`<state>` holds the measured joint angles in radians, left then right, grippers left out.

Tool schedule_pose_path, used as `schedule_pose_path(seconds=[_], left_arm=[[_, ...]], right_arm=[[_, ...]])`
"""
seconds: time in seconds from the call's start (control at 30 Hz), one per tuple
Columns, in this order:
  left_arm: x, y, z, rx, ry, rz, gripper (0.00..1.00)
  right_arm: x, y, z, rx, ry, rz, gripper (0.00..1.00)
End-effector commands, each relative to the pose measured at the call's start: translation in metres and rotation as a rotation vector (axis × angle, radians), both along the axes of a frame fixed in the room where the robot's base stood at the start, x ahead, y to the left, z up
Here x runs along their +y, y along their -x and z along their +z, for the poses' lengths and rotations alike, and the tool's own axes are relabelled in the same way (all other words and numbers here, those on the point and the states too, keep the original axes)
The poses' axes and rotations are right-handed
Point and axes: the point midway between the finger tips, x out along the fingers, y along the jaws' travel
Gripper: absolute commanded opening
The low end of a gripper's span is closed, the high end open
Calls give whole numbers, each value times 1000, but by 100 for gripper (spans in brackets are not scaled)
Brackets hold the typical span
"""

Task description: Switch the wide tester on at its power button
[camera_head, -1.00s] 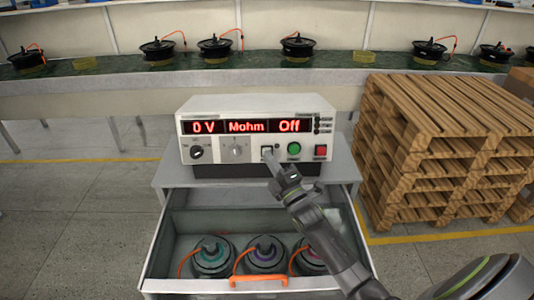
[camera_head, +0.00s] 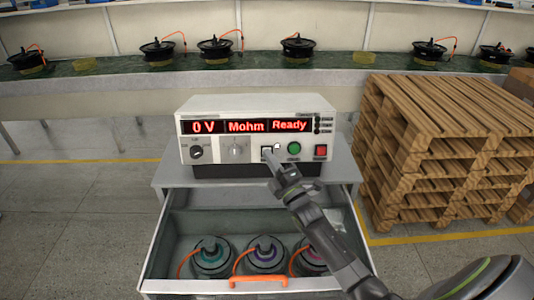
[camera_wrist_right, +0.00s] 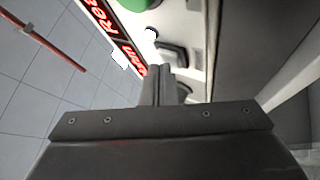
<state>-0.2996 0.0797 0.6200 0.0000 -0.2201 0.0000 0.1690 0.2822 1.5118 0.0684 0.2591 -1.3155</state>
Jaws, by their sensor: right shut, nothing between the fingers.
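The wide tester (camera_head: 250,118) stands on the grey cabinet, and its red display reads "0 V", "Mohm" and "Ready". Its power button (camera_head: 267,151) is low on the front panel, left of a small lit white lamp (camera_head: 277,147) and the green button (camera_head: 294,148). My right gripper (camera_head: 270,158) is shut and empty, its tips at the power button's lower edge. In the right wrist view the shut fingers (camera_wrist_right: 155,72) reach close to the button (camera_wrist_right: 172,52); I cannot tell whether they touch it. My left gripper is not in view.
Below the tester an open drawer (camera_head: 152,262) with an orange handle (camera_head: 258,281) holds several motors. A stack of wooden pallets (camera_head: 440,150) stands at the right. A long bench (camera_head: 110,88) with more motors runs behind.

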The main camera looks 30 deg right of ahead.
Motion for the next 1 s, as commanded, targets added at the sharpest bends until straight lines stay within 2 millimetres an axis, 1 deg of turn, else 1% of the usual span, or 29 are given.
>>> schedule_pose_path(seconds=[0.17, 0.43, 0.8, 1.0], left_arm=[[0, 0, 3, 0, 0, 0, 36], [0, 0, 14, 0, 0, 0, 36], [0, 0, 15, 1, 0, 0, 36], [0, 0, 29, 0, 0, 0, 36]], right_arm=[[1, 2, 1, 1, 0, 0, 0], [7, 14, 5, 1, -1, -1, 0], [8, 16, 5, 0, 0, 0, 0], [15, 31, 11, 2, -2, 0, 0]])
